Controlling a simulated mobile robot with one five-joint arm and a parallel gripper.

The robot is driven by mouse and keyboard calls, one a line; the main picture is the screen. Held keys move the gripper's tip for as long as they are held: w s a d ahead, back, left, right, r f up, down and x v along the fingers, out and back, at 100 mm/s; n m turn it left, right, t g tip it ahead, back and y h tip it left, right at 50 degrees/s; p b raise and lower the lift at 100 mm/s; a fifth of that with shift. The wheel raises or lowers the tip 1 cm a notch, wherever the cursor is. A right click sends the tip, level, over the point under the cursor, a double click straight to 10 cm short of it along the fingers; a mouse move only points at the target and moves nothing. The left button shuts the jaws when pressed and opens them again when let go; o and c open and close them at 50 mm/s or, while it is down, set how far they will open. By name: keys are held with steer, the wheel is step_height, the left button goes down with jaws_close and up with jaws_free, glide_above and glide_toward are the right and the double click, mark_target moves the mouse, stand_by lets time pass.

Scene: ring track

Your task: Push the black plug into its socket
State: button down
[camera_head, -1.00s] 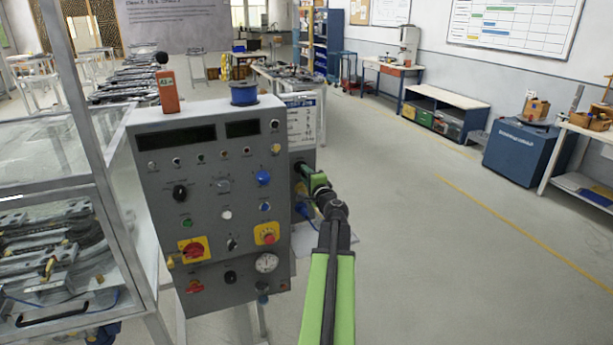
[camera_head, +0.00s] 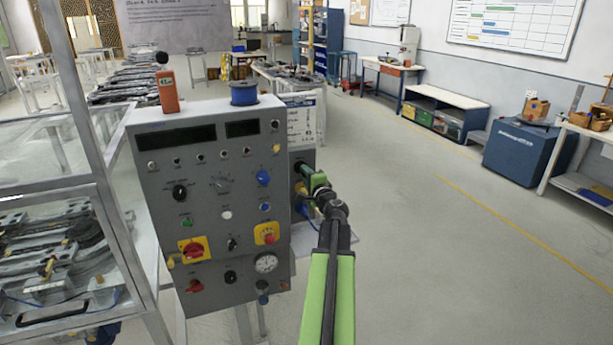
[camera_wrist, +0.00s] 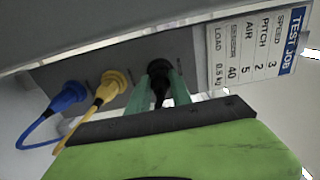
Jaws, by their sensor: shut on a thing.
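The black plug (camera_wrist: 159,76) shows in the wrist view between the two green fingers of my gripper (camera_wrist: 163,90), which is shut on it. The plug's far end points at the grey side panel of the control box and appears at or very close to it. Its socket is hidden behind the plug, so I cannot tell how deep the plug sits. In the head view my gripper (camera_head: 303,175) reaches the right side of the control box (camera_head: 215,215), and the plug cannot be made out there.
A yellow plug (camera_wrist: 112,86) and a blue plug (camera_wrist: 68,96), both with trailing cables, are in the same panel left of my gripper. A TEST JOB card (camera_wrist: 258,45) hangs to the right. The floor (camera_head: 430,260) right of the box is clear.

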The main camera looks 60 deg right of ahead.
steer(key=shift+w+d, duration=0.3)
steer(key=shift+w, duration=0.15)
steer(key=c, duration=1.1)
jaws_free()
